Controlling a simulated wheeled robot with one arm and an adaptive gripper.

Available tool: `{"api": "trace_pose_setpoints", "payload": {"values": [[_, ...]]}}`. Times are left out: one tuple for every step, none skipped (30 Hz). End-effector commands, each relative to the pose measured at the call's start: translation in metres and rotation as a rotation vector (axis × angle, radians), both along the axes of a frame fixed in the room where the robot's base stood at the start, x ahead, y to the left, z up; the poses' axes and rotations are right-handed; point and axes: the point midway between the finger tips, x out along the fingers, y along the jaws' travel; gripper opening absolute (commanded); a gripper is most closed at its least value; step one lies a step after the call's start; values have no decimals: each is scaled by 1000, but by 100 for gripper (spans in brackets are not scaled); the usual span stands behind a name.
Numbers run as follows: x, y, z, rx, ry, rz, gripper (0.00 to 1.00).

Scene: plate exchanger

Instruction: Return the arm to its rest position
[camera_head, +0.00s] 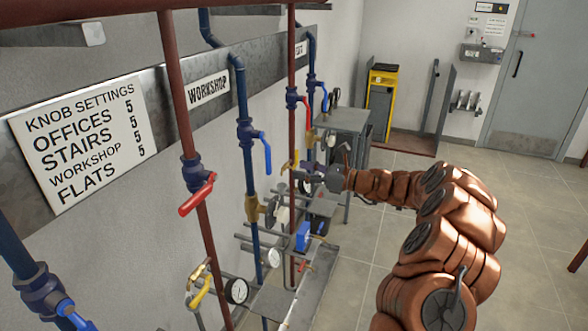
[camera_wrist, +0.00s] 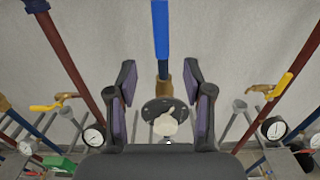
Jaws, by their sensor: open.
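My gripper (camera_head: 318,176) is at the end of my copper-coloured arm, which reaches left toward the pipes on the wall in the head view. In the wrist view my gripper (camera_wrist: 163,105) is open, with a dark pad on either side. Between the pads, and farther off, is a cream knob (camera_wrist: 165,124) on a dark round disc below a brass fitting (camera_wrist: 163,88). A blue lever (camera_wrist: 160,40) stands above the fitting. No object is held between the fingers. I cannot tell whether a finger touches the knob.
Red and blue pipes with a red lever (camera_head: 198,194) and a gauge (camera_head: 236,291) run along the left wall. A grey bench (camera_head: 341,119) and a yellow cabinet (camera_head: 380,103) stand behind. Open tiled floor (camera_head: 410,160) lies right of the pipes. A door (camera_head: 522,85) is at the back.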

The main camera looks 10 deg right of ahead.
Motion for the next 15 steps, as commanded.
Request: {"api": "trace_pose_setpoints", "payload": {"values": [[-1, -2, 0, 0, 0, 0, 51], [-2, -2, 0, 0, 0, 0, 51], [-2, -3, 0, 0, 0, 0, 51], [-2, -3, 0, 0, 0, 0, 51], [-2, -3, 0, 0, 0, 0, 51], [-2, -3, 0, -1, 1, 0, 51], [-2, -3, 0, -1, 1, 0, 51], [-2, -3, 0, -1, 1, 0, 51], [-2, -3, 0, -1, 1, 0, 51], [-2, -3, 0, -1, 1, 0, 51], [-2, -3, 0, -1, 0, 0, 51], [-3, -1, 1, -3, -1, 3, 51], [-4, 1, 2, -7, -5, 8, 51], [-5, 4, 4, -13, -9, 16, 51], [-9, 11, 7, -25, -17, 32, 51]]}}
